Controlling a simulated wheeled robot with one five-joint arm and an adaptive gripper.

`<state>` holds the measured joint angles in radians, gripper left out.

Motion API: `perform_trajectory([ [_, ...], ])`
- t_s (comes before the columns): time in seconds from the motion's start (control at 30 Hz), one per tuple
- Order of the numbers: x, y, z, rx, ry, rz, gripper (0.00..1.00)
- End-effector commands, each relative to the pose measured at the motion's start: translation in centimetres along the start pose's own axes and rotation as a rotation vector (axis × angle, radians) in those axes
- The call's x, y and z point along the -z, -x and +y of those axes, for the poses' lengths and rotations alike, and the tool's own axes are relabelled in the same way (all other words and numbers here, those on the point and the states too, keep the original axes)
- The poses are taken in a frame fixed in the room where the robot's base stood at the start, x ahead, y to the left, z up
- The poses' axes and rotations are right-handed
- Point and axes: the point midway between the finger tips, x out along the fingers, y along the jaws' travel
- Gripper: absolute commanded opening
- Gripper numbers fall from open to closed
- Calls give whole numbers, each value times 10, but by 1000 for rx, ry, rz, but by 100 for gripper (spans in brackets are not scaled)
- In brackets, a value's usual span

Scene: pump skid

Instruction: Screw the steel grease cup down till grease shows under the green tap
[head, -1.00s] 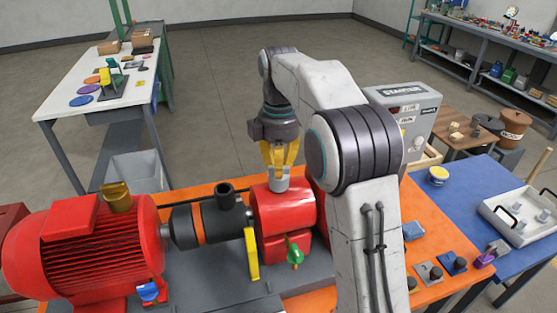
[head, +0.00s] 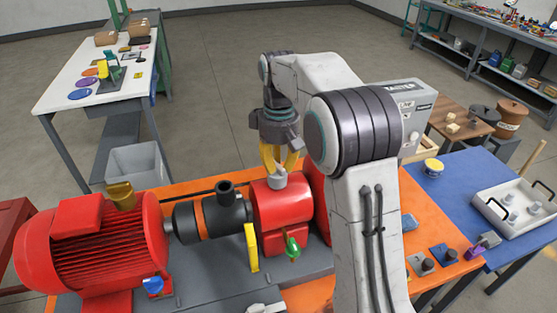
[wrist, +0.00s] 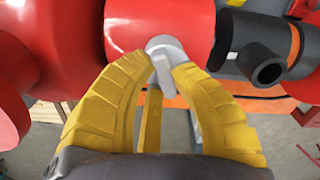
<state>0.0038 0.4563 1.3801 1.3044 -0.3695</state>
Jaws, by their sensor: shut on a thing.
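The steel grease cup (head: 277,181) sits on top of the red bearing housing (head: 283,208). It also shows as a pale grey cap in the wrist view (wrist: 163,45). My gripper (head: 279,168) points down over the cup, and its yellow fingers are shut on it from both sides. The wrist view shows the fingertips (wrist: 162,60) at the cup. The green tap (head: 292,247) is on the front of the housing, below the cup. I see no grease under the tap at this size.
A black pump part with a top stub (head: 225,192) and a red motor (head: 88,245) stand left of the housing. A yellow lever (head: 251,247) stands close by. My arm hides the skid's right side. A blue table (head: 455,185) holds a white tray (head: 490,210).

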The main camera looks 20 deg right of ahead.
Motion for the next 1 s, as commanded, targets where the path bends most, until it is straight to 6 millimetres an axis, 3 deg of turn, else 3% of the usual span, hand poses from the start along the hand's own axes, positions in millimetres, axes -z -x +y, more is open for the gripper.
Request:
perform_trajectory([
  [0.4,-2,-2,0,2,-170,-5,0],
  [0.97,-2,-2,-1,2,-192,-6,0],
  [1.0,-2,-2,-1,2,-192,-6,25],
])
